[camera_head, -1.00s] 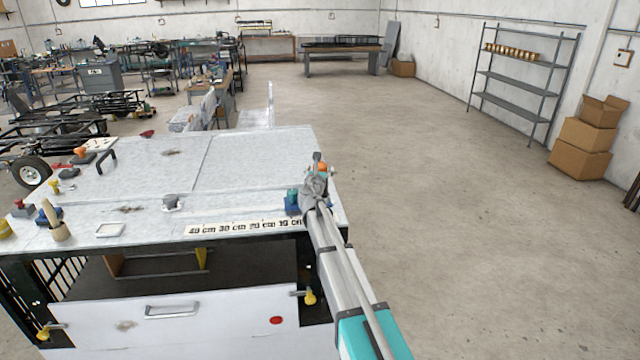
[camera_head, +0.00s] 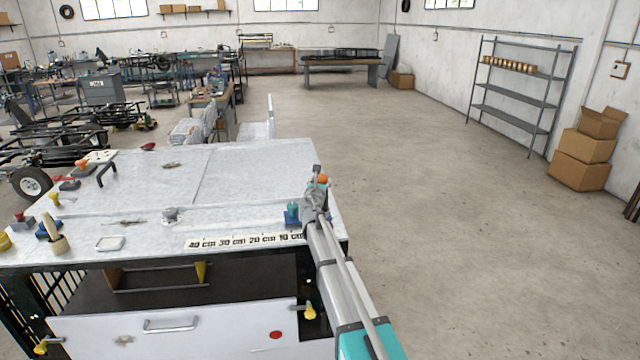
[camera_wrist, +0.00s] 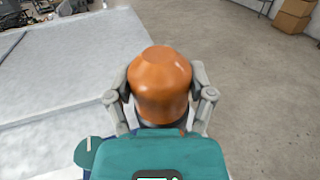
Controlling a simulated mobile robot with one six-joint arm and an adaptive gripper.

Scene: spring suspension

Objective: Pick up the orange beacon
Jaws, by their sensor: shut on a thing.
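The orange beacon (camera_wrist: 160,85) is a rounded dome on a dark lower part, seen large in the wrist view. My gripper (camera_wrist: 161,98) has one finger on each side of it and is shut on it. In the head view the beacon (camera_head: 320,179) shows as a small orange patch, partly hidden by my gripper (camera_head: 316,184), at the right edge of the white workbench (camera_head: 255,170). The beacon's base is hidden, so I cannot tell whether it touches the bench.
A blue-and-teal part (camera_head: 291,215) stands close to the left of my gripper, behind a centimetre scale (camera_head: 245,240). Other small items lie on the bench's left side. A metal shelf (camera_head: 520,95) and cardboard boxes (camera_head: 585,155) stand far right. The floor (camera_head: 430,200) right of the bench is clear.

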